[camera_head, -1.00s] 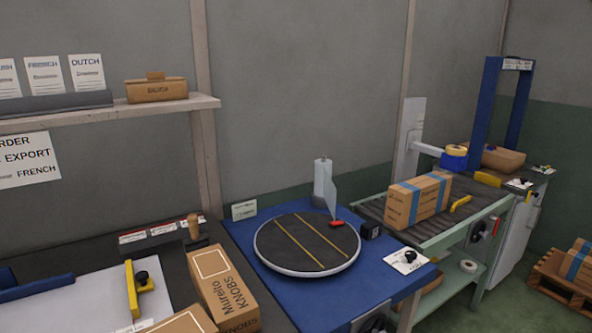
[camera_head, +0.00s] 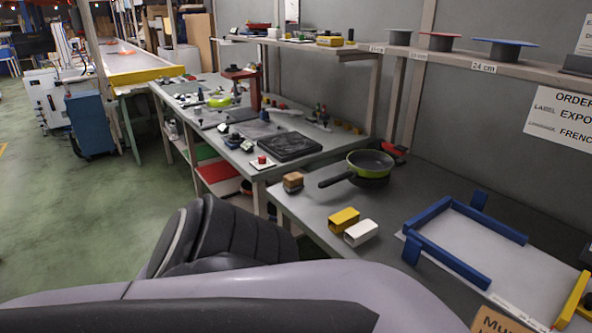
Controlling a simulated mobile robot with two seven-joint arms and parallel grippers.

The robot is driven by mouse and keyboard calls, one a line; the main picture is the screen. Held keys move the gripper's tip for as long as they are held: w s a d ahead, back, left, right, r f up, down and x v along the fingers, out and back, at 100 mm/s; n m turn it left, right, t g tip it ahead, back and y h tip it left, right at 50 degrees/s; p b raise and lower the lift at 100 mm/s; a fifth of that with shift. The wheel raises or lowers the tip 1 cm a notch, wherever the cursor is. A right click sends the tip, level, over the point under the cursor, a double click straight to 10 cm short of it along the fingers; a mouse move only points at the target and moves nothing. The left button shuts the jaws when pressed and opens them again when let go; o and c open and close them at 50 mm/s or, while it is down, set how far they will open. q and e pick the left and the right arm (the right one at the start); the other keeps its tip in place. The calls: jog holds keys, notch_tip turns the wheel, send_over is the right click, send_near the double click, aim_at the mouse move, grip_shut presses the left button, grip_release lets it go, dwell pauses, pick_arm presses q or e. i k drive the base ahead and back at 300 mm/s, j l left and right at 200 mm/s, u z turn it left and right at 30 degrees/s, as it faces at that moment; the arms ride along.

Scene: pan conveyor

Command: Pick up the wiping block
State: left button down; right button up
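A small block with a tan top and darker lower part (camera_head: 293,181), which looks like the wiping block, sits at the left edge of the near grey table (camera_head: 310,212). It lies left of a green pan (camera_head: 370,163) whose dark handle points toward it. Nothing touches the block. Neither of my grippers is in view. Only dark and pale parts of my own body fill the bottom of the picture.
A yellow box (camera_head: 343,220) and a white box (camera_head: 361,232) lie in front of the pan. A blue frame (camera_head: 450,257) stands to the right. A second cluttered bench (camera_head: 240,158) extends behind. Open green floor (camera_head: 75,215) is at the left.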

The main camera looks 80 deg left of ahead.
aim_at(294, 181)
jog(key=u, duration=2.55)
jog(key=i+j+z, duration=0.1)
jog(key=i+j, duration=0.25)
jog(key=j, duration=0.25)
jog(key=i+j+z, duration=0.25)
jog(key=j, duration=0.4)
jog(key=i+j+z, duration=0.1)
jog(key=i+j, duration=0.15)
jog(key=j, duration=0.05)
